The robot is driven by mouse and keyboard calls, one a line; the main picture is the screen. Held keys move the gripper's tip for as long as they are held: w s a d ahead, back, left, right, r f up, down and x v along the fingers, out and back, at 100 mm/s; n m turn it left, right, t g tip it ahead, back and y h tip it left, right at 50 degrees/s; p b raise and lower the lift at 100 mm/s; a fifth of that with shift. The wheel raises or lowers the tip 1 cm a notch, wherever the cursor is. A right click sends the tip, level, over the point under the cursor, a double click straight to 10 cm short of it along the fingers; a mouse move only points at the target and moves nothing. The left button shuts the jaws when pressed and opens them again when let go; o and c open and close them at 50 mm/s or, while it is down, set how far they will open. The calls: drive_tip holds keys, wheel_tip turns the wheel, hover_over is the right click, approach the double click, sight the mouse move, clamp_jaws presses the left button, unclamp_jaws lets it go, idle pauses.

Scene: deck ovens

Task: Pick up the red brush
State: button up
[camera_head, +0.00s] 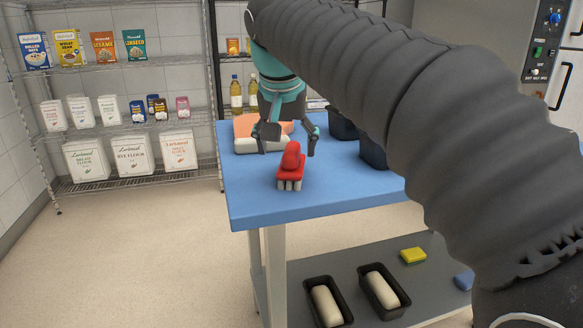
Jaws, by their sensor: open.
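The red brush (289,163) sits on the blue table top (330,190) near its front left part. It has a red body with a rounded grip on top and pale bristles at its lower front. My gripper (287,151) is above and behind the brush in the camera_head view. Its two dark fingers are spread, one to the left and one to the right of the brush. Whether the fingers are level with the brush's grip is hard to tell. Nothing is held between them.
Behind my gripper lie folded orange and white cloths (246,143). Dark tins (342,125) stand to the right on the table, partly behind my arm. The lower shelf holds dough tins (326,301), a yellow sponge (413,255) and a blue item (464,281). The table's front left is clear.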

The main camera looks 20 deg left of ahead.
sight(291, 147)
drive_tip(key=f, duration=0.1)
drive_tip(key=w+f, duration=0.2)
drive_tip(key=shift+w+d+f+b, duration=0.2)
drive_tip(key=shift+d+b, duration=0.05)
drive_tip(key=shift+b, duration=0.05)
drive_tip(key=shift+w+f, duration=0.25)
drive_tip(key=shift+f, duration=0.35)
drive_tip(key=shift+c, duration=0.2)
drive_tip(key=c, duration=1.4)
drive_tip(key=shift+r, duration=0.15)
